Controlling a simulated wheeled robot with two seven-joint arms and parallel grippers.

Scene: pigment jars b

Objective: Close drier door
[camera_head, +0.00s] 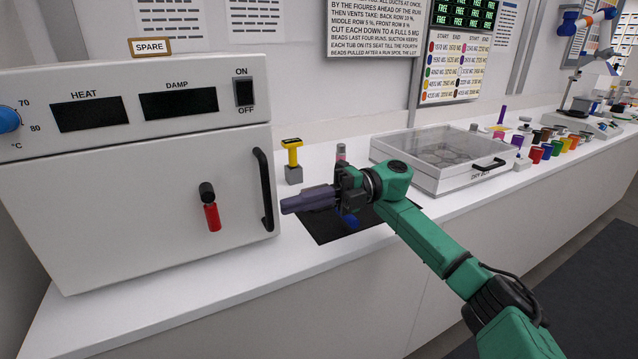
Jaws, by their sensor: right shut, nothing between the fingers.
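The drier (130,85) is a white cabinet at the left, with HEAT and DAMP displays and an ON/OFF switch. Its door (120,205) lies below the panel and looks flush with the cabinet; I see no clear gap. The door has a black upright handle (264,190) at its right edge and a red and black lever latch (211,208), which hangs downward. My right gripper (285,206) is shut and empty, fingers pointing left, just right of the handle. A small space shows between fingertips and handle. My left gripper is out of view.
A black mat (345,228) lies under my right gripper. A yellow-topped stamp-like tool (293,162) stands behind it. A clear-lidded dry box (445,160) and several coloured jars (545,152) stand to the right. The counter front left (150,300) is clear.

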